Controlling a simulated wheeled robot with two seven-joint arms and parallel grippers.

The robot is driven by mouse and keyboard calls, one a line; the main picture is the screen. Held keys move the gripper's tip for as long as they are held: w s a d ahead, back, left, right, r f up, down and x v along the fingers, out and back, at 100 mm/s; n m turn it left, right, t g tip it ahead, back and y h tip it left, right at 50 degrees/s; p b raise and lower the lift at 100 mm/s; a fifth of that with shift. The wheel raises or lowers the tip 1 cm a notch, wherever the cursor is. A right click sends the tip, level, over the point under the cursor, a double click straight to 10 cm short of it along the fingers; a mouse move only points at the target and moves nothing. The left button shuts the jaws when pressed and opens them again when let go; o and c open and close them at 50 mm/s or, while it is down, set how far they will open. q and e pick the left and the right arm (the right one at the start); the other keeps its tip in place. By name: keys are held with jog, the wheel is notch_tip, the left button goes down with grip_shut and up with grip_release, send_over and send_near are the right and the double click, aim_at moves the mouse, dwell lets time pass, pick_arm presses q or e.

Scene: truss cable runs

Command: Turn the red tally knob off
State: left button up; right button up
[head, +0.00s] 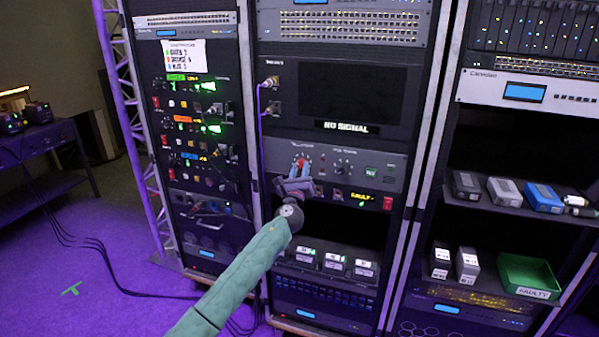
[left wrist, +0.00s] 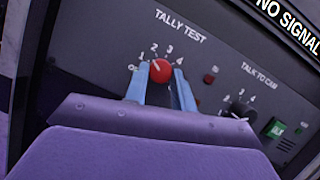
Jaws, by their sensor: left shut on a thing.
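The red tally knob (head: 301,162) sits on the grey panel of the middle rack. In the left wrist view the red knob (left wrist: 160,70) is under the words TALLY TEST, with a scale up to 4 around it. Its pale mark points up and left, but I cannot tell exactly which position it is at. My left gripper (head: 301,168) is at the panel, shut on the knob. In the left wrist view its blue fingers (left wrist: 162,86) stand on both sides of the knob. My right gripper is not in view.
A black TALK TO CAM knob (left wrist: 241,110) and a green button (left wrist: 274,128) are to the right on the same panel. A dark NO SIGNAL screen (head: 340,92) is above. A shelf with several labelled boxes (head: 334,262) is below. A green FAULTY bin (head: 530,274) stands at right.

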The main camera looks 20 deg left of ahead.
pick_arm(q)
jog(key=n+y, duration=0.1)
jog(key=n, duration=0.1)
jog(key=shift+d+n+g, duration=0.1)
jog(key=shift+n+g, duration=0.2)
jog(key=shift+n, duration=0.1)
jog(key=n+y, duration=0.1)
jog(key=n, duration=0.2)
jog(key=shift+d+r+n+g+y, duration=0.1)
jog(key=shift+r+n+g+y, duration=0.05)
jog(key=shift+n+g+y, duration=0.2)
jog(key=n+g, duration=0.1)
jog(key=n, duration=0.1)
jog(key=n+g+y+p, duration=0.1)
jog(key=n, duration=0.1)
jog(key=n+g+p, duration=0.1)
jog(key=n, duration=0.2)
jog(key=shift+d+r, duration=0.1)
jog(key=shift+r, duration=0.15)
jog(key=shift+n+p, duration=0.4)
jog(key=shift+n, duration=0.25)
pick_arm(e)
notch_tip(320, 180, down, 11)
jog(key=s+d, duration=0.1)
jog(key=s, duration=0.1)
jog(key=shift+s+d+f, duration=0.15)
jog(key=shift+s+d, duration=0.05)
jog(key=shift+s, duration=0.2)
pick_arm(q)
jog(key=o, duration=1)
